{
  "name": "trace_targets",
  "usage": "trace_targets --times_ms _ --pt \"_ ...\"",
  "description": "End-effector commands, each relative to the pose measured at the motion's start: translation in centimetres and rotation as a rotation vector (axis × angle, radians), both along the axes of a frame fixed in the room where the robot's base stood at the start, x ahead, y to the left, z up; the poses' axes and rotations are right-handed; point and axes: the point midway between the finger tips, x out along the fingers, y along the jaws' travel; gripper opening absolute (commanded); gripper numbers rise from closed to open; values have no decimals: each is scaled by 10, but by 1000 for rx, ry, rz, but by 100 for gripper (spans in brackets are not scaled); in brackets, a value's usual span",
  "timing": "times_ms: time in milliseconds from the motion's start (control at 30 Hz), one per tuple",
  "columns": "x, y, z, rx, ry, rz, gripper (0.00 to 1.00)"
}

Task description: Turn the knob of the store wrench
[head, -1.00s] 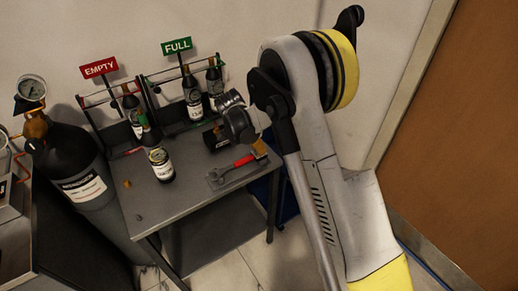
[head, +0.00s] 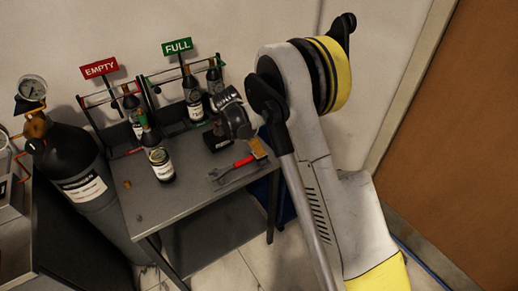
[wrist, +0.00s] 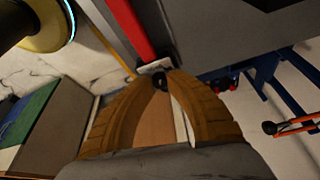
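The store wrench (head: 241,164) has a red handle and a grey jaw and lies at the right side of the grey table. Its jaw points left in the head view. In the wrist view the red handle (wrist: 133,28) runs down to a pale metal end with a small dark knob (wrist: 160,82). My gripper (wrist: 161,76) has its tan, bowed fingers converging at this end, one tip on each side of the knob, and looks closed on it. In the head view my gripper (head: 261,153) is at the handle's right end; the knob is hidden there.
The grey table (head: 185,197) holds a dark labelled bottle (head: 160,165) left of the wrench. Bottle racks with an EMPTY sign (head: 99,68) and a FULL sign (head: 177,46) stand behind. A large gas cylinder (head: 80,180) stands left.

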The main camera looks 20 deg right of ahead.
Motion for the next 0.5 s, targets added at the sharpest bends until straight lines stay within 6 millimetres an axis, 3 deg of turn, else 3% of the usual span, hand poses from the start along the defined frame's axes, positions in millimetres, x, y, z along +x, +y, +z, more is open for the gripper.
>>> trace_targets --times_ms 33,67,367,500 --pt "0 0 0 0 0 0 34" --pt "0 0 0 0 0 0 40" --pt "0 0 1 0 -1 1 40" --pt "0 5 12 0 -1 1 40"
